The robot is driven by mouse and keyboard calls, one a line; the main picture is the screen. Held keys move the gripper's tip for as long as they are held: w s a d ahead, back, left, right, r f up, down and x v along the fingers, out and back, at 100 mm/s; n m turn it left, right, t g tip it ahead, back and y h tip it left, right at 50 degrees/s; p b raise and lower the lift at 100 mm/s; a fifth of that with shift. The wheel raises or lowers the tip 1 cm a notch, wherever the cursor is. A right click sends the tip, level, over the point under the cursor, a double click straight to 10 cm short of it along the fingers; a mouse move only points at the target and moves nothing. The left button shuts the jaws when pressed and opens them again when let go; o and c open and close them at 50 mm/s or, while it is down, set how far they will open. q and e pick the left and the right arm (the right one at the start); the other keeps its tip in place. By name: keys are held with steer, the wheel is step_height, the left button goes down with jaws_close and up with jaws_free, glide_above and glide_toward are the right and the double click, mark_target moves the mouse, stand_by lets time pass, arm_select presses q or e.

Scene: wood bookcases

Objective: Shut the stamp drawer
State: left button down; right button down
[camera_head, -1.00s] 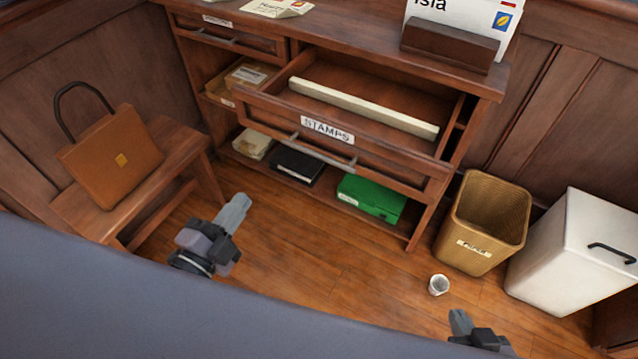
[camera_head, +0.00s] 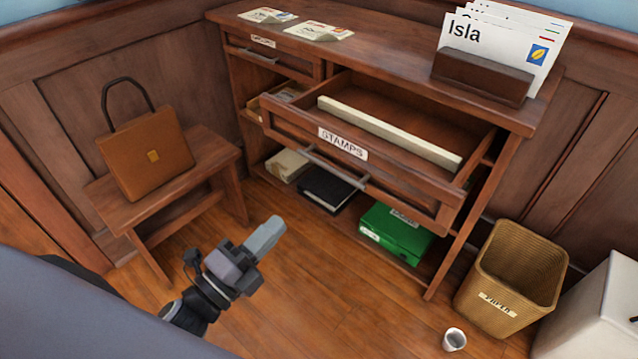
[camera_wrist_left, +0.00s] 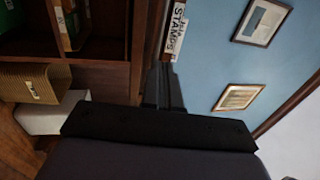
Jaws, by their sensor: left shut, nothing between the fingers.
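The stamp drawer (camera_head: 340,160) in the wooden desk (camera_head: 390,55) is pulled out. It has a white STAMPS label (camera_head: 343,143) and a grey bar handle (camera_head: 335,168) on its front. A long pale strip (camera_head: 390,133) lies inside it. The label also shows, turned sideways, in the left wrist view (camera_wrist_left: 177,30). My left gripper (camera_head: 272,228) is shut and empty, in front of and below the drawer front, apart from it. Its dark fingers show in the left wrist view (camera_wrist_left: 163,88). My right gripper is out of view.
A brown bag (camera_head: 150,155) stands on a wooden bench (camera_head: 215,155) at left. A green box (camera_head: 395,232) and black box (camera_head: 328,190) sit on the low shelf. A wicker bin (camera_head: 510,285), small cup (camera_head: 454,339) and white bin (camera_head: 595,315) stand at right. A letter holder (camera_head: 482,78) tops the desk.

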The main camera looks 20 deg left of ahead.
arm_select(q)
steer(key=x, duration=1.2)
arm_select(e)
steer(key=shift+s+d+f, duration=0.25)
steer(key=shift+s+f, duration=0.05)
arm_select(q)
steer(key=shift+w, duration=0.2)
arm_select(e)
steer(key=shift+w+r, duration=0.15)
